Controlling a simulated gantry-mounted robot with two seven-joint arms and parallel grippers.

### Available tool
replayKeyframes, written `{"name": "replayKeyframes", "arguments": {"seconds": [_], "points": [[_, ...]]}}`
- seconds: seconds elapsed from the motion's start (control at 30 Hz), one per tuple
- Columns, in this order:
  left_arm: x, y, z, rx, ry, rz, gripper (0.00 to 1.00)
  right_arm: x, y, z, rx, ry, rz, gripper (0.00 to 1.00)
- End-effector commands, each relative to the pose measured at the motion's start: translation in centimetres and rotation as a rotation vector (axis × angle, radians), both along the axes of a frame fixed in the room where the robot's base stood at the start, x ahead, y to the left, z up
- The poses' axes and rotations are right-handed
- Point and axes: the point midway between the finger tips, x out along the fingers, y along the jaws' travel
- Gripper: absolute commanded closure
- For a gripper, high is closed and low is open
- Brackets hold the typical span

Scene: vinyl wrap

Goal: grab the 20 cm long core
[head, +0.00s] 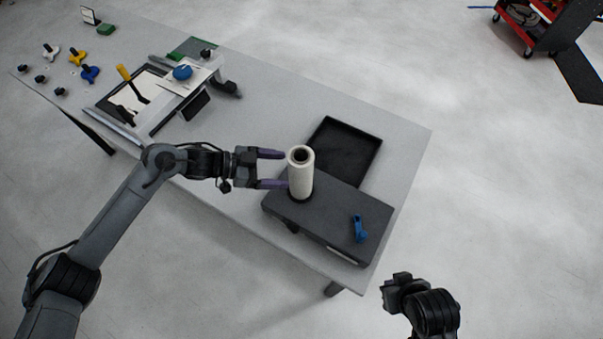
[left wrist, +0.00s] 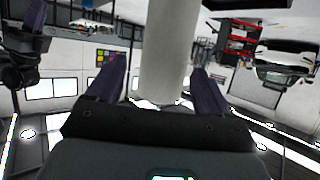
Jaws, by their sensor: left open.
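The core (head: 301,177) is a pale, hollow upright roll standing on a dark box-like stand (head: 335,215) near the right end of the table. My left gripper (head: 284,169) is open, its purple fingers pointing right, with the tips at the core's left side. In the left wrist view the core (left wrist: 168,55) shows between the two spread fingers (left wrist: 160,90). I cannot tell whether either finger touches it. My right gripper (head: 396,281) is off the table at the lower right, away from the core; its jaws are not clear.
A blue clip-like tool (head: 360,229) lies on the stand's right part. An empty black tray (head: 342,151) lies behind the stand. Farther left on the grey table (head: 260,115) are a framed device with a yellow handle (head: 124,73) and several coloured knobs. The table middle is clear.

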Motion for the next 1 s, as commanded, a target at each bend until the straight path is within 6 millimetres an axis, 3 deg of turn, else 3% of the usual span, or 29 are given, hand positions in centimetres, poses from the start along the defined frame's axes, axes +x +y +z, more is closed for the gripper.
{"name": "replayKeyframes", "arguments": {"seconds": [0.7, 1.0], "points": [[1.7, -5.8, -3.0, -0.002, 0.0, 0.001, 0.19, 0.0, -0.4, 1.0, -0.013, 0.0, 0.006, 1.0], [1.7, -6.3, -3.3, 0.0, 0.0, 0.001, 0.19, 0.0, -0.2, 1.0, -0.006, 0.0, 0.001, 1.0]]}}
